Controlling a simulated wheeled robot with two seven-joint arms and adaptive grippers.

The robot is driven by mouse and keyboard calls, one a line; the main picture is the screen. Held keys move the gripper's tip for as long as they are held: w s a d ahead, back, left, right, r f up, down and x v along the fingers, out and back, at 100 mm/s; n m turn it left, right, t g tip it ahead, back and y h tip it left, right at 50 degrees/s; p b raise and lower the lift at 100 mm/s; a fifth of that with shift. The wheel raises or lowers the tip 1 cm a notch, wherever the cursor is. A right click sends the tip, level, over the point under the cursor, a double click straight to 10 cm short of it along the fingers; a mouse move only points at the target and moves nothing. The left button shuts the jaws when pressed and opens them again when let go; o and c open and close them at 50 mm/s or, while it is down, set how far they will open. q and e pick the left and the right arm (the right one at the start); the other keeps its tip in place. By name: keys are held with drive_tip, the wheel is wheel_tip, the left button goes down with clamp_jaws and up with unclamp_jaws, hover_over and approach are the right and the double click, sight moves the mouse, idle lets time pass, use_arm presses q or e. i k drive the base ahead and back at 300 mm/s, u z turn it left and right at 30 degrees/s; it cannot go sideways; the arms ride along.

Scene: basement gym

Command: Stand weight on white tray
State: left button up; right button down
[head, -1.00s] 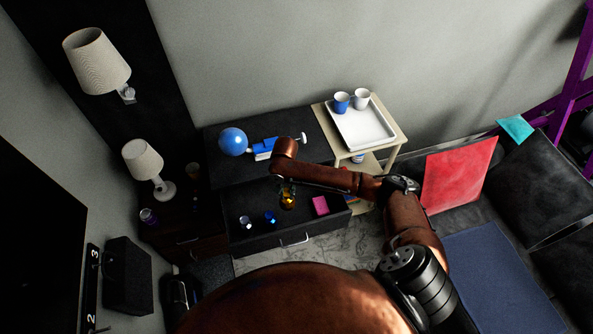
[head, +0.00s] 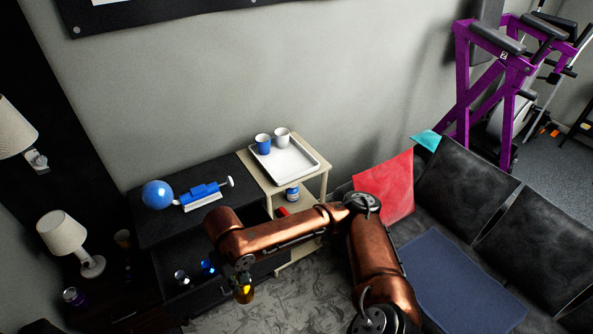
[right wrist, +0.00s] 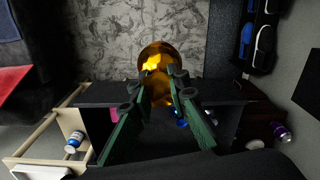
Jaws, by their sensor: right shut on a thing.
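The white tray (head: 298,171) lies on the pale wooden side table (head: 254,175), with a blue cup (head: 262,143) and a white cup (head: 282,137) at its far left end. My right gripper (head: 242,276) is shut on a shiny amber-gold weight (head: 244,294), held in front of the dark cabinet, below and left of the tray. In the right wrist view the weight (right wrist: 158,62) sits between the green fingers (right wrist: 160,94), its lower part partly covered by them. My left gripper is not in view.
A blue ball (head: 157,195) and a blue-white device (head: 203,195) stand on the dark cabinet (head: 150,231). Its open drawer holds small items, partly behind my right arm. A bottle (head: 292,193) stands on the side table's lower shelf. A red cushion (head: 388,188) leans on the sofa. The tray's near right part is clear.

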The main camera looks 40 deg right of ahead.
sight(290, 167)
drive_tip(key=u, duration=0.05)
drive_tip(key=k, duration=0.7)
drive_tip(key=z, duration=1)
drive_tip(key=i, duration=0.7)
drive_tip(key=z, duration=0.8)
drive_tip(key=i, duration=0.75)
drive_tip(key=u, duration=0.6)
drive_tip(key=i, duration=0.9)
drive_tip(key=u, duration=0.85)
